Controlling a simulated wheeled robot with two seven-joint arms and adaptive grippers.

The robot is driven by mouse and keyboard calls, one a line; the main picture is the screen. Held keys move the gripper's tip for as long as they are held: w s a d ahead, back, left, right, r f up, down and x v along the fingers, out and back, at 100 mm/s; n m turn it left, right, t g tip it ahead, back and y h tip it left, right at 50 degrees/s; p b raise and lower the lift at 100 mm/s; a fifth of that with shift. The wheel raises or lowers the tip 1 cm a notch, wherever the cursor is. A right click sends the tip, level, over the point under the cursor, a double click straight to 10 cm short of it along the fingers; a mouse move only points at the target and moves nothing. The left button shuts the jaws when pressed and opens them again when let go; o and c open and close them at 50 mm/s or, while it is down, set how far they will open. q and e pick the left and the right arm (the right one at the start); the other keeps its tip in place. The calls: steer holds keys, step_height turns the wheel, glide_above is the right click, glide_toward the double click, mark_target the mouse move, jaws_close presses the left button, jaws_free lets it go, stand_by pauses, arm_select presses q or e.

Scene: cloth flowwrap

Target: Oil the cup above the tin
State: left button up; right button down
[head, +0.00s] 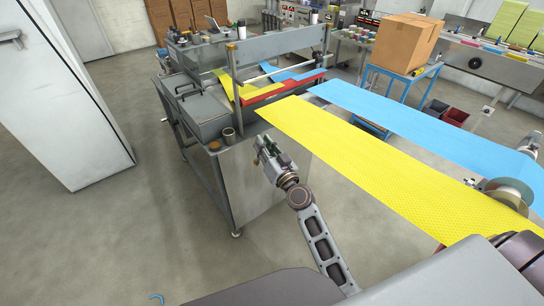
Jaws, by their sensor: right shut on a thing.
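My right gripper (264,152) is raised beside the front corner of the grey machine bench, to the right of the tin. It is shut on a small dark green thing (273,146), mostly hidden by the fingers, so I cannot tell its shape. The tin (229,137) is a small grey open cylinder upright on the bench corner. A small brown-orange round thing (214,146) sits just left of it. A tall grey frame (234,85) rises behind the tin, with small brass-coloured fittings (230,46) near its top; I cannot tell which fitting is the cup.
A yellow web (350,150) and a blue web (420,120) stretch from the machine to the right, close to my right gripper. A grey lidded box (200,110) is on the bench. A white cabinet (60,110) stands left. The floor in front is mostly clear.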

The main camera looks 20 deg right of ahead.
steer(key=w+a+r+n+g+y, duration=0.25)
steer(key=w+a+r+y, duration=0.2)
steer(key=r, duration=0.55)
steer(key=w+a+r+n+g+y, duration=0.1)
steer(key=w+a+r+n+y, duration=0.35)
steer(key=r, duration=0.65)
arm_select(q)
steer(key=shift+h, duration=0.3)
steer(key=d, duration=0.1)
steer(key=s+d, duration=0.1)
steer(key=d, duration=0.1)
steer(key=s+d, duration=0.1)
steer(key=d, duration=0.1)
steer(key=shift+f, duration=0.15)
arm_select(e)
steer(key=s+a+r+n+g+y, duration=0.1)
steer(key=a+r+n+g+y, duration=0.1)
steer(key=r, duration=0.9)
steer(key=s+a+r+n+g+y, duration=0.2)
steer(key=a+r+g+y, duration=0.1)
steer(key=r, duration=0.9)
steer(key=shift+s+a+g+y, duration=0.3)
steer(key=shift+a+g+y, duration=0.15)
steer(key=shift+a, duration=0.2)
